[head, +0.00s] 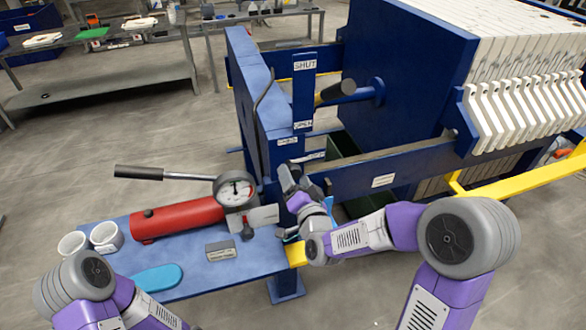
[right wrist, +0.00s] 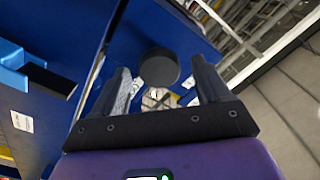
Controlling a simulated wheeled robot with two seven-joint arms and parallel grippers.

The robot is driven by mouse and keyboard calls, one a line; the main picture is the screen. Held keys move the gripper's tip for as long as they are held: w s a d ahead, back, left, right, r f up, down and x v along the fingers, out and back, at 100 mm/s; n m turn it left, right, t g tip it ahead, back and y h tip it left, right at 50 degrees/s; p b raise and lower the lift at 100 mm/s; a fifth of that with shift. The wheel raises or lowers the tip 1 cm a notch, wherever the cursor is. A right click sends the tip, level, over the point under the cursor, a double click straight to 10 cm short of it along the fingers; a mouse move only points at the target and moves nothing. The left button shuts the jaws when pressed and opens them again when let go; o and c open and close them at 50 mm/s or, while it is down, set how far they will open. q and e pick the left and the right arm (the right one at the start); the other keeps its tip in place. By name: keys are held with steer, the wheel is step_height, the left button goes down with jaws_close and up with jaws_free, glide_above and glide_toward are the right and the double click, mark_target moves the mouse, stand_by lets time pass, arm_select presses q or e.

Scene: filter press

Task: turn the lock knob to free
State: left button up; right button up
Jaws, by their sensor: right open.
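My right gripper (head: 290,180) is at the blue press frame, just below its small labels, with the fingers pointing up and away. In the right wrist view the gripper (right wrist: 165,88) is open. A dark round knob-like end (right wrist: 159,67) shows between and beyond its fingers; I see no finger closed on it. I cannot tell for sure whether this is the lock knob or the end of the black-handled lever (head: 335,92). In the head view no lock knob stands out clearly near the gripper. A blue upright plate carries a SHUT label (head: 305,65). My left gripper is out of view.
A blue side table (head: 195,258) holds a red pump cylinder (head: 178,220) with a gauge (head: 235,189), white cups (head: 105,237) and a light-blue pad (head: 155,278). White filter plates (head: 520,110) and a yellow rail (head: 525,180) are at right. Open floor lies left.

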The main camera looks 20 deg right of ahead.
steer(key=shift+w, duration=1.2)
steer(key=c, duration=1)
steer(key=shift+f, duration=0.1)
steer(key=shift+c, duration=0.2)
